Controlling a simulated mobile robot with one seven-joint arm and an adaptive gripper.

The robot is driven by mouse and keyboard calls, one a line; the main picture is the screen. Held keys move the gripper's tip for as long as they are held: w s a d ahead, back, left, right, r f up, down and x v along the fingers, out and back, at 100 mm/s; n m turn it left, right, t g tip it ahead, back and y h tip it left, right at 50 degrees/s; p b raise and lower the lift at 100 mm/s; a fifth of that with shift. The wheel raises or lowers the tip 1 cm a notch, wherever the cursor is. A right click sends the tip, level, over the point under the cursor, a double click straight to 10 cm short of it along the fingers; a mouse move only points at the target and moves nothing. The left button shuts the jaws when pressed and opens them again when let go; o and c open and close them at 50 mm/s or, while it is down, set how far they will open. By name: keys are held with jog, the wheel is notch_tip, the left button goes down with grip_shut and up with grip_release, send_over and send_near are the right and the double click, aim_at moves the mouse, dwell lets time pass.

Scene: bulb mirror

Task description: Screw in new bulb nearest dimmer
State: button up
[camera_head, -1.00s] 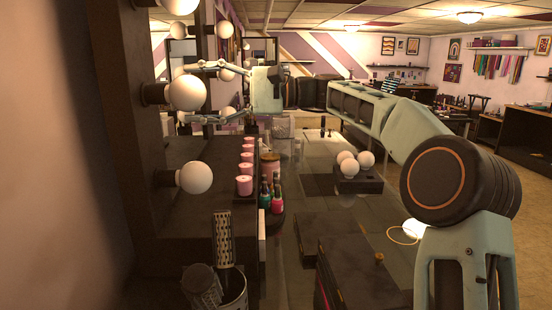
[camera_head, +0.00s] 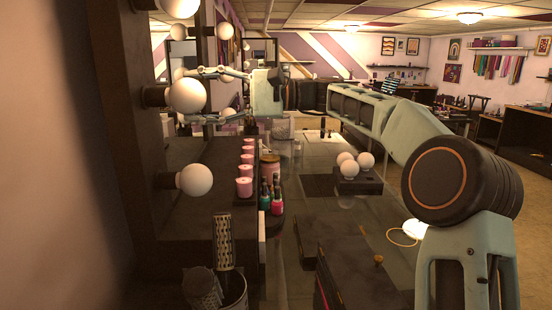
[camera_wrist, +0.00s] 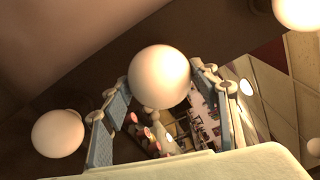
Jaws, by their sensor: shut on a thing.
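My gripper (camera_head: 190,95) reaches left toward the bulb-lined mirror frame (camera_head: 120,130) in the head view. In the wrist view, my gripper (camera_wrist: 160,92) has a finger on each side of a round white bulb (camera_wrist: 160,77) and is shut on it. The held bulb's base faces away, so I cannot tell whether it meets a socket. Three white bulbs (camera_head: 347,160) sit on a dark holder (camera_head: 358,183). I cannot pick out the dimmer.
Another frame bulb (camera_head: 195,180) is nearer the camera, and one shows at left in the wrist view (camera_wrist: 58,134). A dark box (camera_head: 350,265) is in front.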

jog(key=shift+r+m+p, duration=0.2)
jog(key=shift+m+p, duration=1.4)
jog(key=shift+p, duration=0.5)
jog(key=shift+f+m, duration=0.1)
jog(key=shift+m, duration=0.2)
jog(key=shift+m+p, duration=0.5)
jog(key=shift+p, duration=0.7)
jog(key=shift+m+p, duration=1.5)
jog(key=shift+p, duration=1.15)
jog(key=shift+m+p, duration=0.4)
jog(key=shift+p, duration=0.4)
jog(key=shift+a+m+p, duration=0.1)
jog(key=shift+m+p, duration=1.3)
jog(key=shift+p, duration=0.9)
jog(key=shift+m, duration=0.5)
